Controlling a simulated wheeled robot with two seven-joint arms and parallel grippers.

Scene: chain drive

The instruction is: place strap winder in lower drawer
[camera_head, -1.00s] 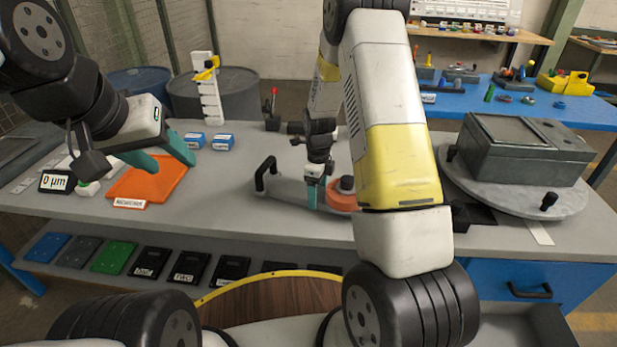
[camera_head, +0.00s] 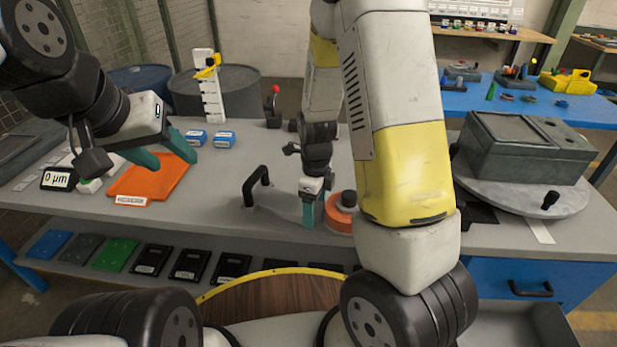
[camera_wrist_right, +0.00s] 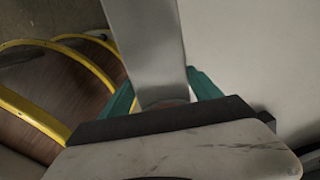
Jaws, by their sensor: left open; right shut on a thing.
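The strap winder has a flat grey bar (camera_head: 272,213), an upright black handle (camera_head: 257,186) at its left end and an orange disc (camera_head: 340,215) with a dark knob at its right. It is at the front edge of the grey workbench. My right gripper (camera_head: 311,210) is shut on the grey bar; the bar (camera_wrist_right: 152,50) also shows between the teal fingers in the right wrist view. My left gripper (camera_head: 164,157) is open and empty above the orange tray. An open drawer (camera_head: 520,325) shows at the bottom right, below a closed blue drawer (camera_head: 535,284); its inside is mostly cut off.
A grey box (camera_head: 525,150) stands on a round plate with black knobs at the right. Two blue boxes (camera_head: 224,139), an orange tray (camera_head: 150,178) and a 0 µm display (camera_head: 59,179) are at the left. A shelf below holds several flat plates (camera_head: 190,264).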

